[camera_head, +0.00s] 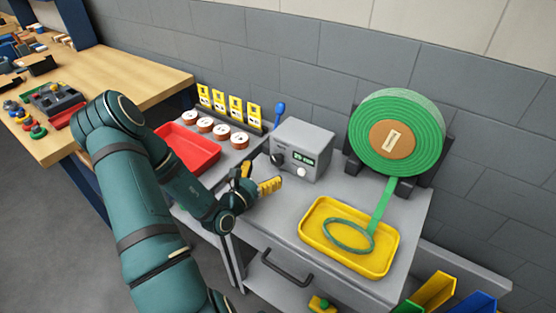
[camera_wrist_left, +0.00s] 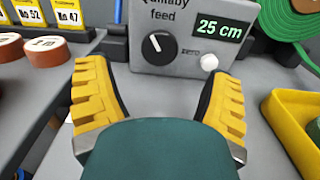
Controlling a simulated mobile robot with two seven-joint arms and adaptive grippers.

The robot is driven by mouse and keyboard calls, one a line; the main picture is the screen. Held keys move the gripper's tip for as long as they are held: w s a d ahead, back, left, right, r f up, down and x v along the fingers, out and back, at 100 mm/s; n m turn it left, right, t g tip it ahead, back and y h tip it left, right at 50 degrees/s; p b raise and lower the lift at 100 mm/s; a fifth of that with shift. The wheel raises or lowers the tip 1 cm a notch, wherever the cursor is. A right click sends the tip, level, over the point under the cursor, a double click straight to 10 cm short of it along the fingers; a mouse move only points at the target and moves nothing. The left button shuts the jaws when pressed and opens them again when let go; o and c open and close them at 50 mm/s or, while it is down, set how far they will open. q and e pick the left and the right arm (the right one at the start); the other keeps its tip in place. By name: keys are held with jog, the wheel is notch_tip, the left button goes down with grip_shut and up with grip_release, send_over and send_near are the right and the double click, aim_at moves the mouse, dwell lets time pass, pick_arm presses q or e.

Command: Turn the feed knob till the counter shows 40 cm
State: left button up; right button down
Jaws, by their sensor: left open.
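The grey feed box (camera_head: 301,150) stands on the grey bench. Its black feed knob (camera_wrist_left: 159,47) has a white pointer line aimed to the upper left; the knob also shows in the head view (camera_head: 277,158). The green counter (camera_wrist_left: 219,26) reads 25 cm. A white zero button (camera_wrist_left: 209,62) sits below the counter. My left gripper (camera_wrist_left: 158,90) is open and empty in front of the box, its yellow fingers apart on either side of the knob, not touching it. In the head view the left gripper (camera_head: 258,181) is just left of and below the box. My right gripper is not in view.
A green strap roll (camera_head: 425,120) stands right of the box, its end lying in a yellow tray (camera_head: 385,262). A red tray (camera_head: 205,160), several brown rolls (camera_head: 205,124) and yellow cards (camera_head: 236,105) are to the left. A blue-handled item (camera_head: 280,110) stands behind.

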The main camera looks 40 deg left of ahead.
aim_at(275, 160)
pick_arm(q)
jog(key=w, duration=0.5)
jog(key=w+b, duration=0.1)
jog(key=w, duration=0.1)
jog(key=shift+w+a, duration=0.25)
jog(key=shift+a, duration=0.15)
jog(key=c, duration=1.2)
jog(key=n+p, duration=0.4)
jog(key=p, duration=0.2)
jog(key=shift+r+p, duration=0.2)
jog(key=shift+p, duration=0.15)
jog(key=shift+a+f+n+p, duration=0.1)
jog(key=shift+f+n+p, duration=0.1)
jog(key=shift+n+p, duration=0.25)
